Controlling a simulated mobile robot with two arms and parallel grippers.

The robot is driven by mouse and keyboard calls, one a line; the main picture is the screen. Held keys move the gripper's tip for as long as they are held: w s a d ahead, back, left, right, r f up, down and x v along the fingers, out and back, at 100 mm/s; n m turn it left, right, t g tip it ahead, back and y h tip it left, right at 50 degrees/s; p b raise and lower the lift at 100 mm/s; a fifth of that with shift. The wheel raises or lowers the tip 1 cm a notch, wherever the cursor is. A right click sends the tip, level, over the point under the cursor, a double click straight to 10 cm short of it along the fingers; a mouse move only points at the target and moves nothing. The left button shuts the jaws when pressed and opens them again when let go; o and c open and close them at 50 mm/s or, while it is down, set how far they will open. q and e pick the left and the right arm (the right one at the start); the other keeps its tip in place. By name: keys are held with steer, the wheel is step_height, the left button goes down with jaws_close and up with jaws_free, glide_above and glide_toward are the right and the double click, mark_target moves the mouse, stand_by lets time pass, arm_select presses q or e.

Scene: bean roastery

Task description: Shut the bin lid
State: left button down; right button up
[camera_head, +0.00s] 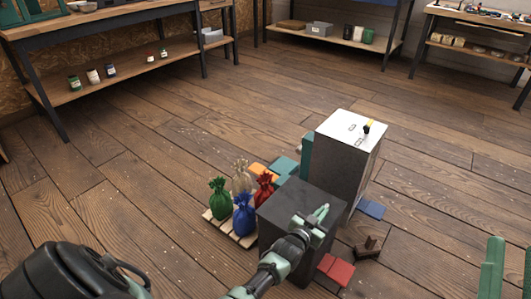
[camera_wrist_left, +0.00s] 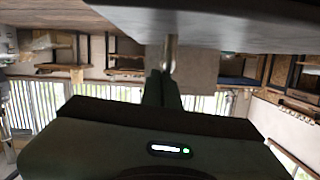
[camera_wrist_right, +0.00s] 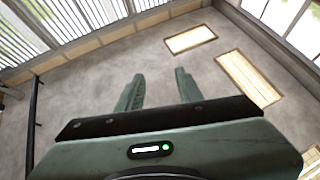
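A dark grey box (camera_head: 290,203), which looks like the bin, stands on the floor at lower centre in the head view. Its top looks flat and dark; I cannot tell whether that is a lid or how far a lid stands open. My left gripper (camera_head: 321,212) is over the right part of the box's top, its fingers together. In the left wrist view the fingers (camera_wrist_left: 163,88) point at a short metal post (camera_wrist_left: 171,54) below a broad grey surface (camera_wrist_left: 225,24); contact is unclear. My right gripper (camera_wrist_right: 160,92) is open and empty, away at lower right in the head view.
A grey cabinet (camera_head: 345,160) with a pale top stands behind the box. Tied sacks (camera_head: 244,214) sit on a small pallet at its left. A red block (camera_head: 336,270) and a brown piece (camera_head: 368,247) lie at right.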

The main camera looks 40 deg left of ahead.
arm_select(q)
steer(key=shift+s+f, duration=0.15)
steer(key=shift+f, duration=0.2)
